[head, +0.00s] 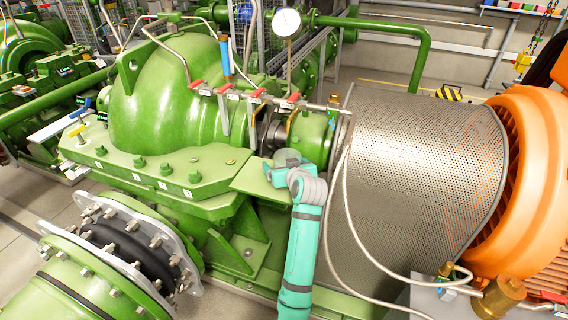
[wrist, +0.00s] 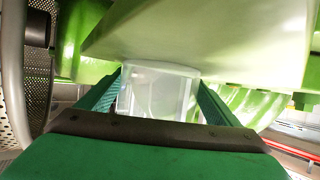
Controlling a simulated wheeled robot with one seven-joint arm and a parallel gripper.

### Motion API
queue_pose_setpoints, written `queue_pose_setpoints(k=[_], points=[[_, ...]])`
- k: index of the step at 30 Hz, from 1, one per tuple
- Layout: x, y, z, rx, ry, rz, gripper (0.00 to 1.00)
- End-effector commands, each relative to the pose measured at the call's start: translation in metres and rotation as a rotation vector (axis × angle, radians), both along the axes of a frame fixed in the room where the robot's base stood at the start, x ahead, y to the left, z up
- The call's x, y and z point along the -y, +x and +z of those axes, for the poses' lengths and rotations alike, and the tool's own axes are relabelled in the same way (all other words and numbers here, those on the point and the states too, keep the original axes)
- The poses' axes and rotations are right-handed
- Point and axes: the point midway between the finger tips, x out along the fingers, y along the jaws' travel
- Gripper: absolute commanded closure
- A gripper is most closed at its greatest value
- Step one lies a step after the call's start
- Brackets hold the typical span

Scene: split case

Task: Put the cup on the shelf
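A clear, see-through cup (wrist: 158,92) stands between the two teal fingers of my gripper (wrist: 160,78) in the wrist view. The fingers lie against its left and right sides, so my gripper looks shut on it. A large pale green surface (wrist: 200,35) fills the picture just beyond and above the cup. In the head view my gripper (head: 284,163) is beside a flat green ledge (head: 256,178) on the pump; the cup is hidden there. I cannot tell for sure which surface is the shelf.
A big green pump casing (head: 165,95) rises behind and left of my arm. A perforated metal guard (head: 420,170) and an orange motor (head: 535,180) stand to the right. Thin pipes and a hose (head: 345,200) run close to my arm. A pressure gauge (head: 287,22) stands above.

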Motion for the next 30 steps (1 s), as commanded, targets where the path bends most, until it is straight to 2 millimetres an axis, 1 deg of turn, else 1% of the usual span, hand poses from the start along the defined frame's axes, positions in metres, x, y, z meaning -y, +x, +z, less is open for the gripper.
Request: queue_pose_setpoints(k=[8,11,14,17,24,30], points=[[0.003,0.0,0.001,0.001,0.0,-0.003,0.13],[0.003,0.0,0.004,0.001,0.0,-0.003,0.13],[0.007,-0.01,0.008,0.001,0.0,-0.004,0.13],[0.012,-0.025,0.015,0.004,-0.001,-0.006,0.13],[0.022,-0.068,0.033,0.002,0.0,-0.002,0.13],[0.03,-0.094,0.044,0.002,-0.001,-0.001,0.13]])
